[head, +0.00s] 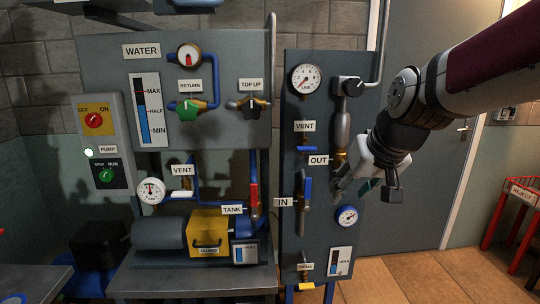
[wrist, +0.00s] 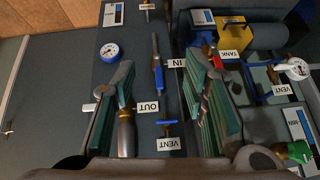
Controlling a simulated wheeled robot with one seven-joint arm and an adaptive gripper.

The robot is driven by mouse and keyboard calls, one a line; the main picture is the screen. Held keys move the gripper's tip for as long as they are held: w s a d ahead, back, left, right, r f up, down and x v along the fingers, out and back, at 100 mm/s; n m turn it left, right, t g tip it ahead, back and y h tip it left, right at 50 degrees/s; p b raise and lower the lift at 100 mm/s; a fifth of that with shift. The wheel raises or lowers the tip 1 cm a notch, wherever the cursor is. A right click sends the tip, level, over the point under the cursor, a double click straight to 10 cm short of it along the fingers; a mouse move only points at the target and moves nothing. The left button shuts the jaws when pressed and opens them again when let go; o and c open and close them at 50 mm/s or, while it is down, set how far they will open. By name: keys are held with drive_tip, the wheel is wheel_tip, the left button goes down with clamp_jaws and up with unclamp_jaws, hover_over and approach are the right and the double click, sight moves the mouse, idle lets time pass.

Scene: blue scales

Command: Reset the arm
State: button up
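My gripper (head: 352,186) is in front of the right-hand grey panel (head: 290,105), beside the OUT label (head: 318,160). Its arm reaches in from the upper right. In the wrist view my gripper (wrist: 163,72) is open, with its two green-padded fingers wide apart and nothing between them. Behind the gap are the IN lever (head: 308,188), blue and upright, and the blue VENT handle (head: 307,148). The gripper partly hides the pipe and valve beside the OUT label. I cannot tell whether a finger touches anything there.
The left panel (head: 230,60) carries the water gauge, a green RETURN knob (head: 187,110) and a black TOP UP knob (head: 251,108). A pump with a yellow guard (head: 207,228) stands on a bench below. A red REJECT rack (head: 520,205) stands far right. The floor (head: 400,275) right of the panel is clear.

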drive_tip(key=s+d+g+p, duration=0.1)
drive_tip(key=s, duration=1.2)
drive_tip(key=s+d+f+g+h+p, duration=0.1)
drive_tip(key=s+d, duration=0.1)
drive_tip(key=s, duration=1.2)
drive_tip(key=shift+s+f+p, duration=0.2)
drive_tip(key=shift+f+p, duration=0.05)
drive_tip(key=shift+p, duration=0.05)
